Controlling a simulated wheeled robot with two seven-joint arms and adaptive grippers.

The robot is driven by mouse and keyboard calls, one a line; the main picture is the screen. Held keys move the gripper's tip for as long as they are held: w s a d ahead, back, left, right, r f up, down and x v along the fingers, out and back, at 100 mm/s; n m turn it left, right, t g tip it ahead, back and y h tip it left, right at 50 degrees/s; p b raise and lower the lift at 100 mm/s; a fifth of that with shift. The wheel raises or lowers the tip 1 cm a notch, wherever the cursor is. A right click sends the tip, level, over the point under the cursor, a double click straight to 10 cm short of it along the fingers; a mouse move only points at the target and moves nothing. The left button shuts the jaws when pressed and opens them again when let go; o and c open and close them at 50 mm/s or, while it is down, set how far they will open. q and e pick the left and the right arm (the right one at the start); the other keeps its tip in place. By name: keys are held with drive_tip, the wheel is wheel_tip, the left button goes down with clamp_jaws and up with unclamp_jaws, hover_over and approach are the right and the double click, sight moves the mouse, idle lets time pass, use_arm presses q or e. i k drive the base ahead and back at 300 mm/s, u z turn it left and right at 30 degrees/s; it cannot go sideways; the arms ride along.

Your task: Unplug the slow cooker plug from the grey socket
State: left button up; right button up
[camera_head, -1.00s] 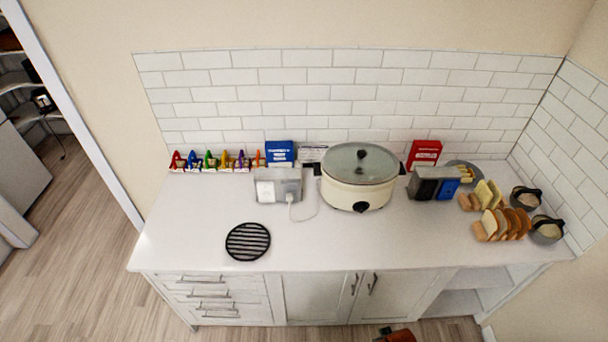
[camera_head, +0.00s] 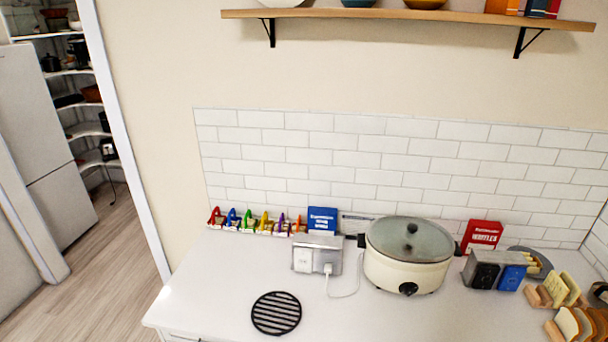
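The slow cooker (camera_head: 408,268), cream with a glass lid and black knob, stands on the white counter against the tiled wall. To its left is the grey socket (camera_head: 317,243), a block with two white outlet faces. The white plug (camera_head: 328,268) is in the right-hand outlet. Its white cord (camera_head: 350,293) loops along the counter toward the cooker. Neither of my grippers is in view.
A round black grill trivet (camera_head: 276,313) lies in front of the socket. A blue box (camera_head: 322,220) stands behind it, with coloured clips (camera_head: 256,222) in a row to the left. Right of the cooker are a red box (camera_head: 482,235), a toaster (camera_head: 484,273) and bread (camera_head: 556,291). The counter's front left is clear.

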sight(328, 267)
drive_tip(key=u, duration=2.15)
drive_tip(key=i, duration=1.65)
drive_tip(key=z, duration=2.75)
